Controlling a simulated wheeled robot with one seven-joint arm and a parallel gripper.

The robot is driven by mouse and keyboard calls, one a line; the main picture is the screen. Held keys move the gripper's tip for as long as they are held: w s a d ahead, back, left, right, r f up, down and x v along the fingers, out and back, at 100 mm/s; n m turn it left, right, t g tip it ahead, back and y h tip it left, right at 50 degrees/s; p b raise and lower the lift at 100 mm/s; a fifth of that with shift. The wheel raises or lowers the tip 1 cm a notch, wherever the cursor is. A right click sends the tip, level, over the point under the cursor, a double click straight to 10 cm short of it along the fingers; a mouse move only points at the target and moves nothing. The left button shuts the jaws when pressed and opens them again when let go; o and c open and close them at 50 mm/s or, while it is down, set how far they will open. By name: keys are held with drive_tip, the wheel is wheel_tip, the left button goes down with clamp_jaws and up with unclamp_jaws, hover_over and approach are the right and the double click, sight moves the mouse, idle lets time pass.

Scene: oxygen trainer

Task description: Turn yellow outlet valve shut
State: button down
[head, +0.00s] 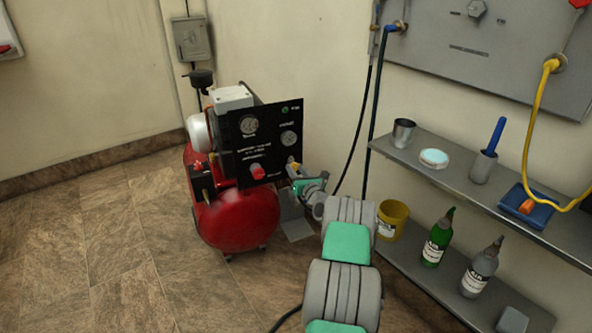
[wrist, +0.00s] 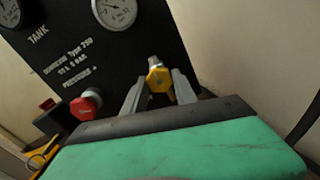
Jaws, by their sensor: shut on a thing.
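The yellow outlet valve (wrist: 158,79) sits on the lower right of the black panel (wrist: 75,45) in the wrist view. In the head view the valve (head: 293,168) is small at the panel's right edge. My gripper (wrist: 160,92) has a grey finger on each side of the yellow valve and is shut on it. In the head view my gripper (head: 297,176) reaches the panel from the right. The valve's exact turn angle is hard to read. The fingers' lower parts are hidden behind the green and black wrist body.
A red knob (wrist: 86,104) is left of the valve, below the gauges. The panel is on a red compressor tank (head: 238,218). Steel shelves (head: 460,178) with bottles and cups line the right wall. A yellow bucket (head: 392,219) stands near my arm. The floor at left is clear.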

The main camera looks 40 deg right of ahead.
drive_tip(key=shift+f, duration=0.15)
idle(0.4)
drive_tip(key=c, duration=1)
unclamp_jaws()
drive_tip(key=p+v, duration=0.2)
drive_tip(key=v, duration=0.5)
drive_tip(key=shift+s+a, duration=0.2)
drive_tip(key=shift+s, duration=0.2)
